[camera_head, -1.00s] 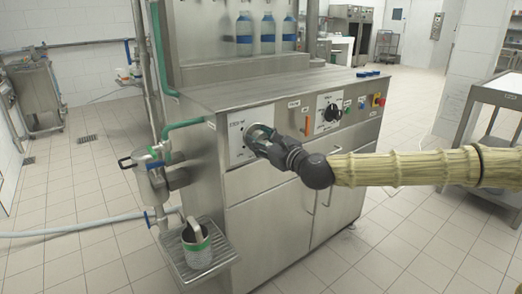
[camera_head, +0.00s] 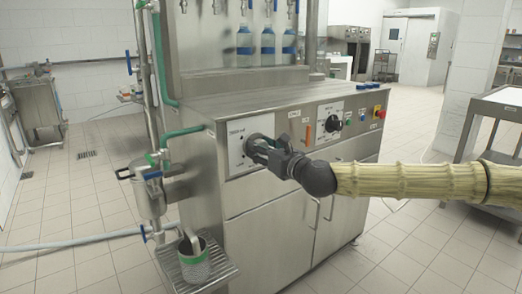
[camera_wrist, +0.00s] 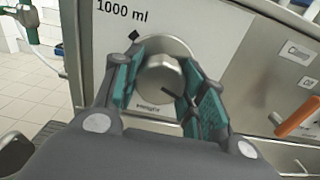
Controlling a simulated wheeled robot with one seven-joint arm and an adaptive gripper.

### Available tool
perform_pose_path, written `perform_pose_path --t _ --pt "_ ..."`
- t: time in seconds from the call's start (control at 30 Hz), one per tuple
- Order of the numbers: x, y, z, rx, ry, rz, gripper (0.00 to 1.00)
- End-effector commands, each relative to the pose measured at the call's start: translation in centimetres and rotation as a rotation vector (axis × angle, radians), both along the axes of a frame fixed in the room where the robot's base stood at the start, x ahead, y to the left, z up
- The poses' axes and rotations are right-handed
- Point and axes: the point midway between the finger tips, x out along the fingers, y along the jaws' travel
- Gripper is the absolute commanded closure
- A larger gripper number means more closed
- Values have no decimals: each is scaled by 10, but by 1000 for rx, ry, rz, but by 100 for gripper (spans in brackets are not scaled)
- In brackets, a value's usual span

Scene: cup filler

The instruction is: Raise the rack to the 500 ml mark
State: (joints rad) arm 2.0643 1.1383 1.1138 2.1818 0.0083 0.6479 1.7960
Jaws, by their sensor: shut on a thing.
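My gripper (camera_head: 262,149) is at the left dial panel (camera_head: 233,150) on the front of the steel machine. In the wrist view my gripper (camera_wrist: 165,88) has its teal-padded fingers closed around a round silver knob (camera_wrist: 160,76). The panel is labelled "1000 ml" at upper left, with a black diamond mark near the knob, and "Height" is printed below it. A short black line shows beside the knob at lower right. My fingers hide much of the dial, and no 500 ml mark is visible. Bottles with blue bands (camera_head: 244,42) stand above the worktop; I cannot clearly make out the rack.
A second dial (camera_head: 334,122), an orange handle (camera_head: 307,133) and a red button (camera_head: 377,111) are to the right. A pail (camera_head: 195,264) stands on a grated shelf (camera_head: 222,275) at lower left. Green pipes run along the left side. A table (camera_head: 508,97) is at right.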

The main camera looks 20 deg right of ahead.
Motion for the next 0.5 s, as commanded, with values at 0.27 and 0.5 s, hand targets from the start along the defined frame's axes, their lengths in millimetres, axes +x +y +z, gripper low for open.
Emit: perform_pose_path --t 0.27,0.5 --pt "0 -1 -1 0 1 -2 37" --pt "0 0 0 -1 0 0 37"
